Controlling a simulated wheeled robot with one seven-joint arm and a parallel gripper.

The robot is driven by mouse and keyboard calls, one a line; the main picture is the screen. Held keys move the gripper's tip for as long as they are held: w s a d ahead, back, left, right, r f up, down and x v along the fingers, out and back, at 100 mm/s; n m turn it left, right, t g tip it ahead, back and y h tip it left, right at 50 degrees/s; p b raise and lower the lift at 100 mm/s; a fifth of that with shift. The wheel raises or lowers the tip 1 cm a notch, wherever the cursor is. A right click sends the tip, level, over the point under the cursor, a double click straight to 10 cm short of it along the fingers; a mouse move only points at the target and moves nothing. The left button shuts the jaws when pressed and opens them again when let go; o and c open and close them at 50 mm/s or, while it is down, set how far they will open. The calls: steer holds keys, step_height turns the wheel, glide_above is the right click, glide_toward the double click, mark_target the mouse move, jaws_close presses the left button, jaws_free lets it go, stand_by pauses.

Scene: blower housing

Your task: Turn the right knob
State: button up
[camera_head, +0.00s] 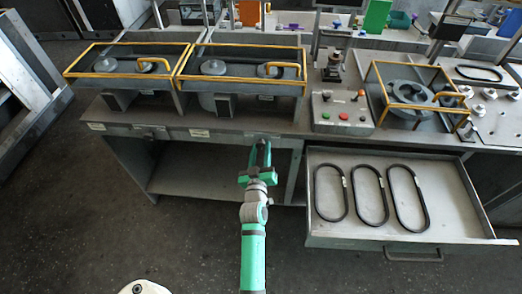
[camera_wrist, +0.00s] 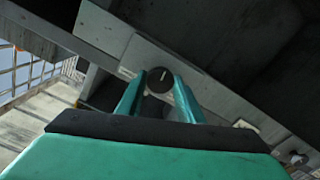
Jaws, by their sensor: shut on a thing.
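My gripper (camera_head: 262,155) is at the front edge of the long workbench (camera_head: 225,133), below its top. In the wrist view my gripper (camera_wrist: 160,92) has its two teal fingers on either side of a round black knob (camera_wrist: 159,80) and is shut on it. The knob has a white line on its face, tilted a little to the right of upright in the picture. It sits on a pale metal plate (camera_wrist: 150,58). In the head view my gripper hides the knob, and I cannot make out a second knob.
An open drawer (camera_head: 430,242) with several black belts (camera_head: 329,192) juts out right of my arm. Yellow-framed housings (camera_head: 126,60) and a control box (camera_head: 343,112) with coloured buttons stand on the bench. The floor (camera_head: 90,220) to the left is clear.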

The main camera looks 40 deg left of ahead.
steer(key=n, duration=0.3)
steer(key=shift+n, duration=0.4)
steer(key=n, duration=0.3)
steer(key=shift+n, duration=0.3)
steer(key=n, duration=0.3)
steer(key=shift+n, duration=1.9)
steer(key=o, duration=1.1)
steer(key=shift+s, duration=0.1)
steer(key=shift+c, duration=0.2)
